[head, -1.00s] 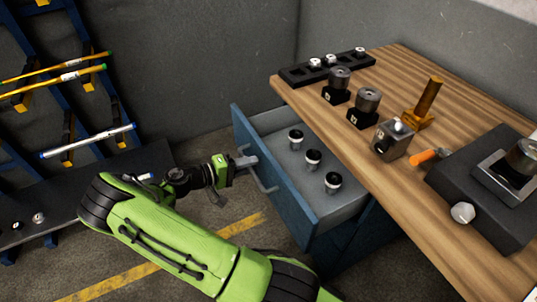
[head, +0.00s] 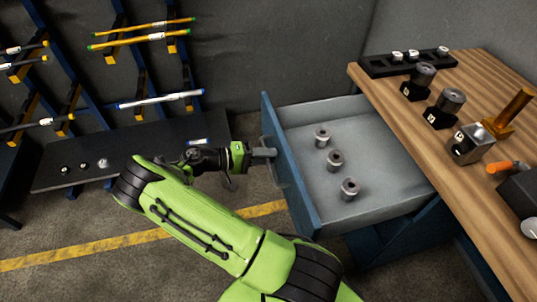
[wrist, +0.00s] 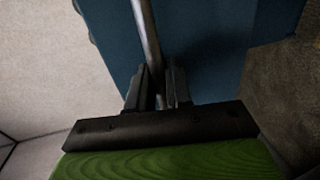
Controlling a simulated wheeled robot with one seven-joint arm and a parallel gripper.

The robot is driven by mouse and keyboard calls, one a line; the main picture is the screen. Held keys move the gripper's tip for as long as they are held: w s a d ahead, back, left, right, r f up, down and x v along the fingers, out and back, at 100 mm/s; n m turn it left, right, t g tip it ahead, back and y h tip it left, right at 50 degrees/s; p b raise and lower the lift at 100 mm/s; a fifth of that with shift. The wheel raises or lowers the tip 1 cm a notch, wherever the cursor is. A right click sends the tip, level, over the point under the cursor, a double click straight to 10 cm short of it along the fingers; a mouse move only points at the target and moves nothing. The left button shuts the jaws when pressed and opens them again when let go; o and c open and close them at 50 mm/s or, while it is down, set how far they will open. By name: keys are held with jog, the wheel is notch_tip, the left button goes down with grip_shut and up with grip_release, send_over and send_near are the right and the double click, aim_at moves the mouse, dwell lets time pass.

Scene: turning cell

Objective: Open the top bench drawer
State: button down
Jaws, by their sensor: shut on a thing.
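The top bench drawer (head: 372,208) is pulled well out from under the wooden bench, its grey inside in plain view. Its blue front panel (head: 289,172) faces left, towards my arm. Three grey ring-shaped parts (head: 335,161) stand in a row inside it. My gripper (head: 268,153) is at the outer side of the front panel. In the wrist view, my gripper (wrist: 160,88) is shut on the drawer's metal bar handle (wrist: 147,38), with a finger on each side of it. The blue panel (wrist: 205,45) is behind the handle.
The wooden bench top (head: 400,108) carries a black rack (head: 408,62), cylinders on black blocks, a metal block (head: 470,145) and an orange-handled tool. A wall rack with rods stands at left, above a dark shelf (head: 130,150). Floor left of the drawer is open, with a yellow line (head: 140,237).

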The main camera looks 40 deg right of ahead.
jog(key=c, duration=1.2)
grip_release()
jog(key=shift+c, duration=0.2)
jog(key=p+v, duration=0.3)
jog(key=v, duration=1.2)
jog(key=shift+w+a, duration=0.25)
jog(key=shift+a, duration=0.1)
jog(key=shift+f, duration=0.1)
